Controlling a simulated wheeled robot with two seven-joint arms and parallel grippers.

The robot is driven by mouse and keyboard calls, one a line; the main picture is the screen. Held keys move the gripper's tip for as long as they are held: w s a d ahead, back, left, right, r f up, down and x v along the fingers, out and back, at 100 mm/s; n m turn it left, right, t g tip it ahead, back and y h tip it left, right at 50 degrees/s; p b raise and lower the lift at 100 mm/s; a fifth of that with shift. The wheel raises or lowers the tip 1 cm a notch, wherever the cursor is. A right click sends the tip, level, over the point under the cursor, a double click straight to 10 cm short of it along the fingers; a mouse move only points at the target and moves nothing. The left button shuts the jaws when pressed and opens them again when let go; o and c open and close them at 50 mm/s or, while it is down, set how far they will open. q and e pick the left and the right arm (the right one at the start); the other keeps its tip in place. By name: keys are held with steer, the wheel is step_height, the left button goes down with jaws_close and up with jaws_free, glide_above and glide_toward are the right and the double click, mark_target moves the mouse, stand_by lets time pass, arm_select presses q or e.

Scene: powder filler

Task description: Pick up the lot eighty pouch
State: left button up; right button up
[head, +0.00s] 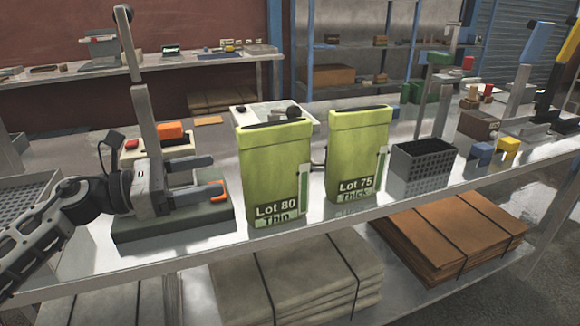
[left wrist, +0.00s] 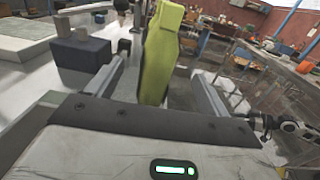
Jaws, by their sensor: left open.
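The lot eighty pouch (head: 273,170) is a green upright pouch labelled "Lot 80 Thin", standing on the metal bench in the head view. A similar green pouch (head: 357,155) labelled "Lot 75 Thick" stands to its right. My left gripper (head: 220,178) is open and empty just left of the lot eighty pouch, its fingers pointing at it without visibly touching it. In the left wrist view a green pouch (left wrist: 160,55) stands ahead, between the directions of the two fingers; its label cannot be read. My right gripper is not in view.
A dark green flat block (head: 175,225) lies below my left gripper. A grey perforated bin (head: 422,165) stands right of the pouches. An orange block (head: 170,131) and a white device (head: 262,115) are behind. Cardboard stacks (head: 450,230) lie on the lower shelf.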

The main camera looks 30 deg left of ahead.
mark_target(264, 165)
arm_select(q)
steer(key=shift+p+x, duration=0.8)
steer(key=shift+x, duration=4.05)
steer(key=shift+w+d+f, duration=0.15)
steer(key=shift+w+d, duration=0.3)
steer(key=shift+d, duration=0.1)
steer(key=c, duration=1.3)
